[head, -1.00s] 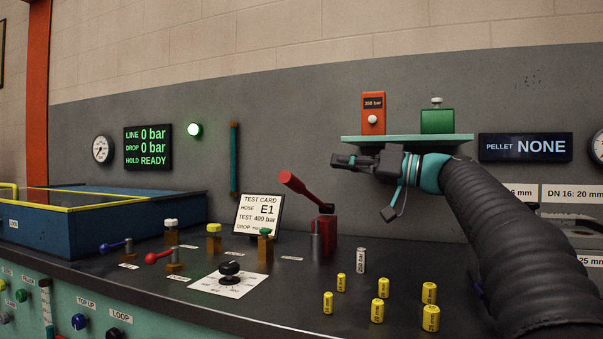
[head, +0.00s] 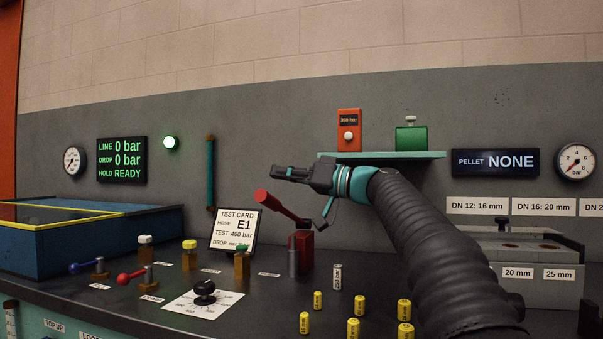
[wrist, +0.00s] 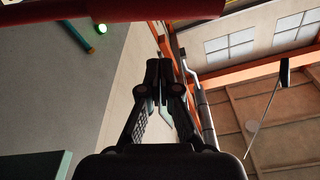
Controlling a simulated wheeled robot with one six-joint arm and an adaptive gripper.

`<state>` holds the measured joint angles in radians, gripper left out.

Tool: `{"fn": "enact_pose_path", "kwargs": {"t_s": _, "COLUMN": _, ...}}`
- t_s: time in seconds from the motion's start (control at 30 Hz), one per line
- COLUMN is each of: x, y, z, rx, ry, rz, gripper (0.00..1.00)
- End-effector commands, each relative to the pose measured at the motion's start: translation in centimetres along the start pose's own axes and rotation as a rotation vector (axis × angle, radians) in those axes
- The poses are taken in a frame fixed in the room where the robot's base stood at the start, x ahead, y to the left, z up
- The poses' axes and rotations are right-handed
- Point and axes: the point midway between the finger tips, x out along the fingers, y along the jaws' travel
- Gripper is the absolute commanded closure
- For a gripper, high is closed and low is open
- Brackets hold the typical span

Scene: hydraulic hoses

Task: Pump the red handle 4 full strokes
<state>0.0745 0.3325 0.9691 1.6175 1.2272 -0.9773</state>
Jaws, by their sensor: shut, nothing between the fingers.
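The red pump handle (head: 276,206) slants up to the left from its red pump body (head: 306,250) on the bench, with a grey cylinder beside it. My gripper (head: 275,173) is shut and empty, pointing left just above the handle in the head view. In the wrist view my shut fingers (wrist: 159,66) meet at the middle, and a red bar, seemingly the handle (wrist: 110,10), crosses the top of the picture. I cannot tell whether gripper and handle touch; no contact is clear.
A test card (head: 235,229) stands left of the pump. A teal shelf (head: 381,155) holds a red box and a green box. Yellow cylinders (head: 353,328) and a black dial (head: 204,290) sit in front. The display (head: 122,160) reads LINE 0 bar, HOLD READY.

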Motion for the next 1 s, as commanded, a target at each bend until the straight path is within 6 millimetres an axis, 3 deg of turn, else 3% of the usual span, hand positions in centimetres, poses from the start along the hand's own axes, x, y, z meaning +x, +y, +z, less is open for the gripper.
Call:
{"fn": "enact_pose_path", "kwargs": {"t_s": 0.1, "x": 2.0, "y": -0.1, "z": -0.1, "rx": 0.001, "ry": -0.002, "rz": -0.002, "gripper": 1.00}}
{"fn": "enact_pose_path", "kwargs": {"t_s": 0.5, "x": 0.4, "y": 0.1, "z": 3.5, "rx": 0.001, "ry": 0.000, "rz": 0.001, "gripper": 1.00}}
{"fn": "enact_pose_path", "kwargs": {"t_s": 1.0, "x": 0.2, "y": 0.1, "z": 4.0, "rx": -0.002, "ry": 0.000, "rz": 0.001, "gripper": 1.00}}
